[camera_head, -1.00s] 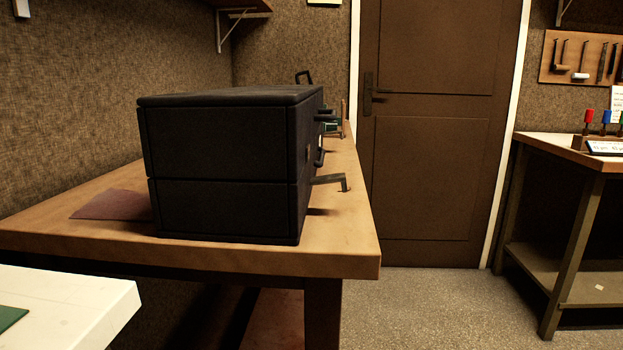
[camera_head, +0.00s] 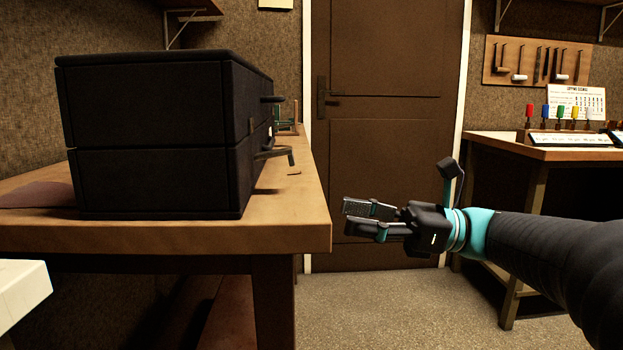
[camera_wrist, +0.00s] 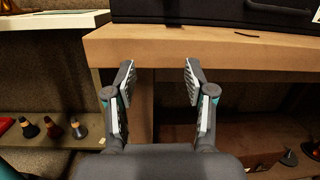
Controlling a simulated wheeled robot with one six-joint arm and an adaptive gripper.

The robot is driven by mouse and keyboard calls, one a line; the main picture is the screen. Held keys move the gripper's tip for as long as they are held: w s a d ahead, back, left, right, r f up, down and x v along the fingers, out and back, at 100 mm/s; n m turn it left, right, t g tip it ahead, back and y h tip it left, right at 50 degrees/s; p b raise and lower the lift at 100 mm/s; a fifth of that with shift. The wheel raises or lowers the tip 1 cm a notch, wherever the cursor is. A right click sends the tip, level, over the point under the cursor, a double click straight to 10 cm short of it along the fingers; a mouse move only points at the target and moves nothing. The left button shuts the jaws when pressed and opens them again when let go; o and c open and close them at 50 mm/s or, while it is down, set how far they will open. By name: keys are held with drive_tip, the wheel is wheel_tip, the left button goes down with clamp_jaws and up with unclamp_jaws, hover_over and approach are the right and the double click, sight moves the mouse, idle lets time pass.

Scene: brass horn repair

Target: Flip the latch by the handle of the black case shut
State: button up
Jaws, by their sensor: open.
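The black case (camera_head: 150,180) sits closed-looking on the wooden bench at the left of the head view. Dark hardware juts from its right-hand face: a short upper piece (camera_head: 272,99) and a lower bent piece (camera_head: 277,154) that sticks out and hangs down at its end. I cannot tell for certain which is the latch and which the handle. In the wrist view the case (camera_wrist: 205,12) shows only its lower edge at the top, with a handle-like bar (camera_wrist: 282,8) at right. My gripper (camera_head: 347,218) is open and empty, to the right of the bench, below and apart from the case.
The wooden bench (camera_head: 300,235) has its front edge between my fingers and the case. A white table (camera_head: 25,290) is at the lower left. A brown door (camera_head: 385,150) stands behind. Another bench (camera_head: 500,145) with coloured tools is at right. Floor between the benches is clear.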

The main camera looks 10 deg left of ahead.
sight(291, 152)
wheel_tip(291, 152, up, 3)
drive_tip(key=w+d+g+y, duration=0.2)
drive_tip(key=w+y, duration=0.1)
drive_tip(key=x, duration=0.4)
drive_tip(key=b+x, duration=0.1)
drive_tip(key=x, duration=0.8)
drive_tip(key=shift+s+a+f+b, duration=0.15)
drive_tip(key=shift+a+f+b, duration=0.1)
drive_tip(key=shift+a+b, duration=0.05)
drive_tip(key=shift+h, duration=0.3)
clamp_jaws()
